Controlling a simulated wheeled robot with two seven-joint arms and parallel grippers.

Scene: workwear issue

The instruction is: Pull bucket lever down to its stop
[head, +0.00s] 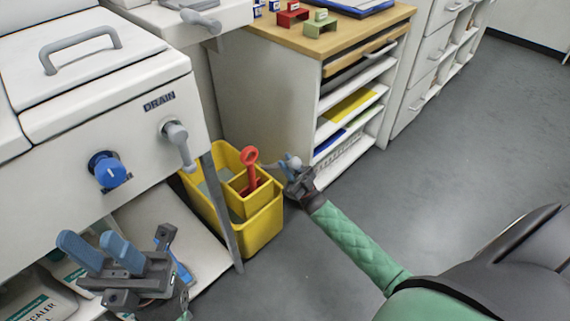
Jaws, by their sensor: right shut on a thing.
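The yellow bucket (262,226) stands on the floor beside the white drain cabinet, with a smaller yellow box inside it. A red piece with a ring top (250,168) stands up from that box. A thin grey lever (271,165) reaches from the bucket's right side to my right gripper (291,162). My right gripper is shut on the lever's end, which the fingers mostly hide. My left gripper (93,242) is open and empty at the lower left, in front of the cabinet's lower shelf.
The white cabinet marked DRAIN has a blue knob (108,170) and a grey tap handle (178,143). Its grey leg (222,207) stands before the bucket. A wooden-topped shelf unit (278,46) stands behind. The floor (440,150) to the right is clear.

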